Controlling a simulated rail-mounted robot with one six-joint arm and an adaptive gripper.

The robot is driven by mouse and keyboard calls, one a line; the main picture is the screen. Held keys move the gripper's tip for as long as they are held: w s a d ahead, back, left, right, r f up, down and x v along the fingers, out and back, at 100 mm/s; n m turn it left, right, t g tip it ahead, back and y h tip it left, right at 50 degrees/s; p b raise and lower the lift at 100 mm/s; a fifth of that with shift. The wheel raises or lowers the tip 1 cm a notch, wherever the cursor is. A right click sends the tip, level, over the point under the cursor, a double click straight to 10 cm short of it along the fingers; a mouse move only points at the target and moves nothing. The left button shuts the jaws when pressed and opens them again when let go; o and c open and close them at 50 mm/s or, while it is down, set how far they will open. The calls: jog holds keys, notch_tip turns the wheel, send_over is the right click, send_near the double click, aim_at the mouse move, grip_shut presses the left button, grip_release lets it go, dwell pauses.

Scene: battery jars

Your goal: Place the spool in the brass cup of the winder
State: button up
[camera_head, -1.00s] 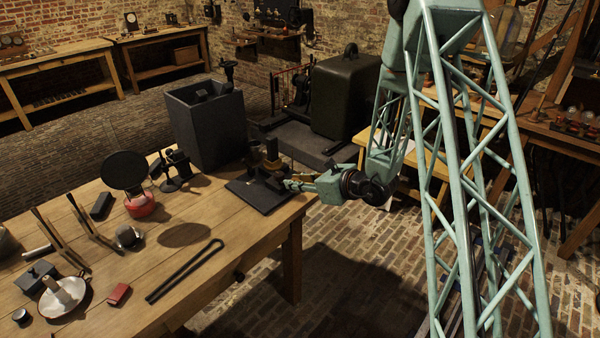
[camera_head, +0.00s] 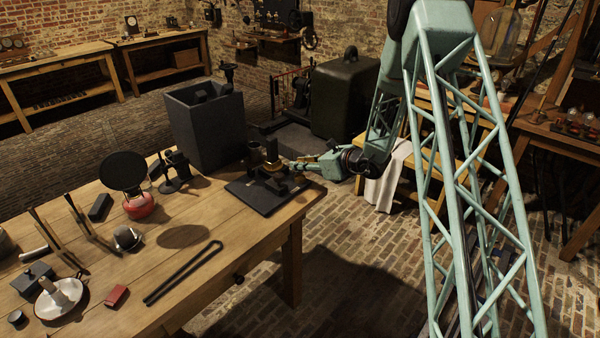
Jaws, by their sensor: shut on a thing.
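The winder (camera_head: 262,200) stands on a dark flat base at the table's right corner. It has a dark upright post (camera_head: 255,153) and brass-coloured parts (camera_head: 272,152) beside it. My gripper (camera_head: 291,166) reaches in from the right, just above the right side of the base, with its fingers pointing left. It is shut on the spool, which is small and dark here and hard to tell from the winder's parts. The brass cup cannot be clearly made out among these parts. I cannot tell whether the spool touches the cup.
A tall dark open box (camera_head: 205,130) stands close behind and left of the winder. Clear floor lies right of the table.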

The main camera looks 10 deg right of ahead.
dwell(0.3)
jog(key=shift+f+b, duration=0.55)
jog(key=shift+f, duration=1.2)
jog(key=shift+f, duration=0.25)
jog(key=o, duration=0.7)
jog(key=shift+r, duration=0.3)
jog(key=p+v, duration=0.2)
jog(key=v, duration=1)
